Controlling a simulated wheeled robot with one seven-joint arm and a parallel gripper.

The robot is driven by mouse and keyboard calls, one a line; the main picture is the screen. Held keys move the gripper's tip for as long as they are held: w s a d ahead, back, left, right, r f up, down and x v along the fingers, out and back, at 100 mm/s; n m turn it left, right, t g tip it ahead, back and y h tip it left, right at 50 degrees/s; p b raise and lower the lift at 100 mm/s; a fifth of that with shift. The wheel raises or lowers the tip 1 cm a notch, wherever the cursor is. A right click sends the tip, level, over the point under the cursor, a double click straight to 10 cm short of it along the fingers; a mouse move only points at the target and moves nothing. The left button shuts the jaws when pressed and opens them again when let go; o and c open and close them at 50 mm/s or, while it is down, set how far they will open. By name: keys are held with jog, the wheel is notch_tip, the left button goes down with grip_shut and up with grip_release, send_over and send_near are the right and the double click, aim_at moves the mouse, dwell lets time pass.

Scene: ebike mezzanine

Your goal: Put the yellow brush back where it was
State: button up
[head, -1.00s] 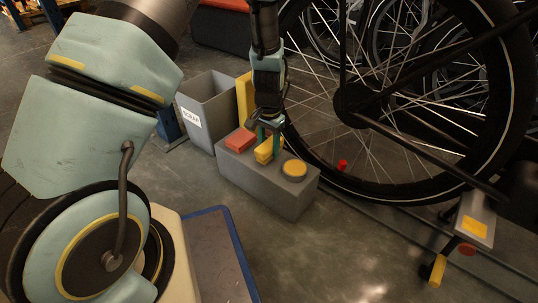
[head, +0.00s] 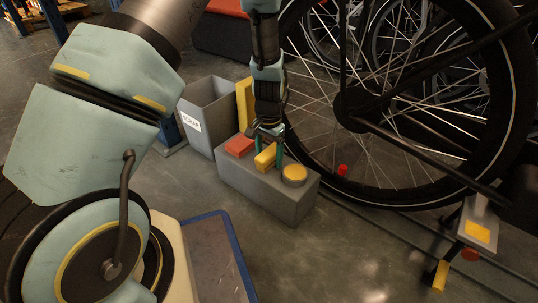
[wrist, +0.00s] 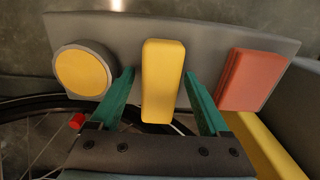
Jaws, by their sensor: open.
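The yellow brush (head: 265,157) looks like a plain yellow block. It is on top of a grey box (head: 262,194), between a flat red block (head: 239,146) and a round yellow-topped piece (head: 294,174). It also shows in the middle of the wrist view (wrist: 163,85). My gripper (head: 269,148) is open at the brush, with one green finger on each side. In the wrist view, a gap shows between the brush and each finger of my gripper (wrist: 159,76). The underside of the brush is hidden.
A grey bin labelled SCRAP (head: 205,112) stands behind the box to the left. A bicycle wheel (head: 480,100) rises close behind and right. A small red piece (head: 342,169) is near the wheel. A blue-edged platform (head: 205,262) lies in front.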

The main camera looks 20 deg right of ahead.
aim_at(269, 152)
notch_tip(269, 152, up, 12)
jog(key=p, duration=0.6)
jog(key=shift+p, duration=0.35)
jog(key=w+a+r+n, duration=0.1)
jog(key=a+r+n, duration=0.1)
jog(key=a+r, duration=0.4)
jog(key=w+a+r+n, duration=0.2)
jog(key=a+r+n, duration=0.1)
jog(key=a, duration=0.5)
jog(key=s+a+r+n, duration=0.3)
jog(key=a, duration=0.5)
jog(key=s+a+r+n+t, duration=0.1)
jog(key=s+a+r+n, duration=0.2)
jog(key=a, duration=0.5)
jog(key=shift+s+r+t, duration=0.3)
jog(key=shift+s+r, duration=0.15)
jog(key=shift+r, duration=0.1)
jog(key=shift+r, duration=0.1)
